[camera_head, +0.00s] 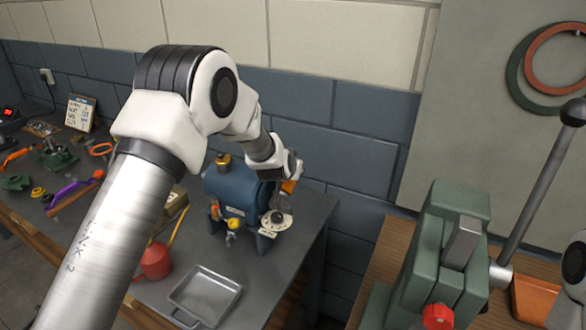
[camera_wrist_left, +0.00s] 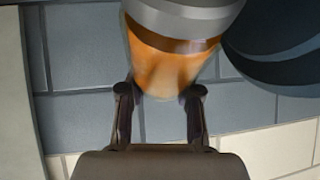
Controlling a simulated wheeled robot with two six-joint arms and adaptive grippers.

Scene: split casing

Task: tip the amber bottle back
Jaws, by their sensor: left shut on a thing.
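In the left wrist view the bottle (camera_wrist_left: 170,68) shows orange with a grey band at the top edge. My left gripper (camera_wrist_left: 160,92) is shut on the bottle, with a finger on each side of its near end. In the head view my left gripper (camera_head: 294,172) is small and partly hidden by its own arm. How far the bottle tilts I cannot tell. My right gripper is not in view.
A grey tray (camera_head: 205,296) and a red oil can (camera_head: 156,262) stand in front of the machine. A round pale plate (camera_head: 276,222) sits at the machine's right end. A green vise-like device (camera_head: 440,260) stands at the right. The brick wall (camera_head: 340,145) is close behind.

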